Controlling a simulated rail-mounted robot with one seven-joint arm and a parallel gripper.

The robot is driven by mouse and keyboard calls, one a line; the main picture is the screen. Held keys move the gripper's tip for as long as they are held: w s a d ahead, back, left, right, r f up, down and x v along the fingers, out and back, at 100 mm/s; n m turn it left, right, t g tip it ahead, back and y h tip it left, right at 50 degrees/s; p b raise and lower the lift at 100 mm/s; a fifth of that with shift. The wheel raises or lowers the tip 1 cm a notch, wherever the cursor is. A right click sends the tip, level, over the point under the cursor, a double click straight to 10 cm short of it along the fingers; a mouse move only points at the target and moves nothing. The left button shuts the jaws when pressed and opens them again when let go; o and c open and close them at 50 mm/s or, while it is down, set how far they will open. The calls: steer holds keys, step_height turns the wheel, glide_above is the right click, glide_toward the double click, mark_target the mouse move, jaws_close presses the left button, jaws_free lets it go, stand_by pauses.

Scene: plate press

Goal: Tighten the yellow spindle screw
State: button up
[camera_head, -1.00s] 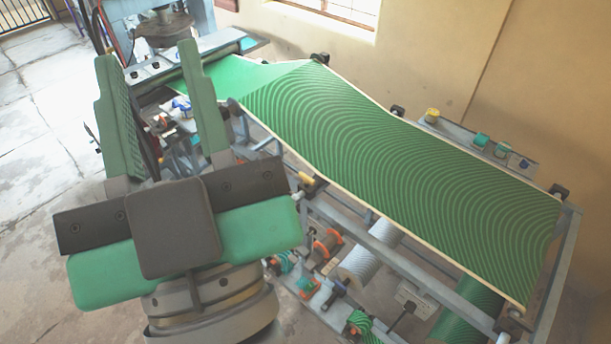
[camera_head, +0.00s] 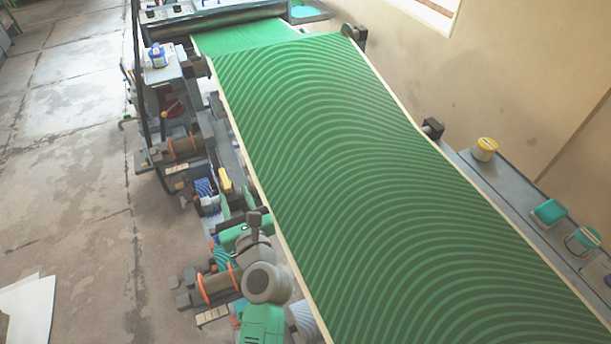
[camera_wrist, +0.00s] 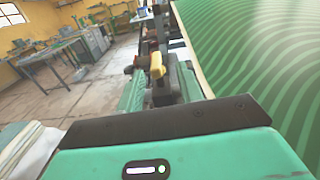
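The yellow spindle screw (camera_head: 224,180) shows as a small yellow piece on the left side of the press, beside the green-striped bed. In the wrist view its yellow end (camera_wrist: 157,66) stands just beyond my fingers, above a dark block. My gripper (camera_head: 238,200) is low at the press's left side, close to the screw.
The long striped bed (camera_head: 370,170) runs along my gripper's right side. Spools and fittings (camera_head: 185,147) crowd the frame's left side. A shelf with a yellow pot (camera_head: 484,149) is at the right. Open floor (camera_head: 70,170) lies to the left.

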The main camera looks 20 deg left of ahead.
mark_target(224, 178)
steer(key=shift+f, duration=0.4)
steer(key=shift+s+a, duration=0.1)
steer(key=shift+a, duration=0.15)
steer(key=b+x, duration=0.2)
steer(key=x, duration=0.5)
steer(key=shift+s+a, duration=0.15)
steer(key=shift+s, duration=0.1)
steer(key=shift+w+a+r, duration=0.1)
steer(key=shift+w+a, duration=0.2)
steer(key=shift+w, duration=0.05)
steer(key=shift+r, duration=0.1)
jaws_close()
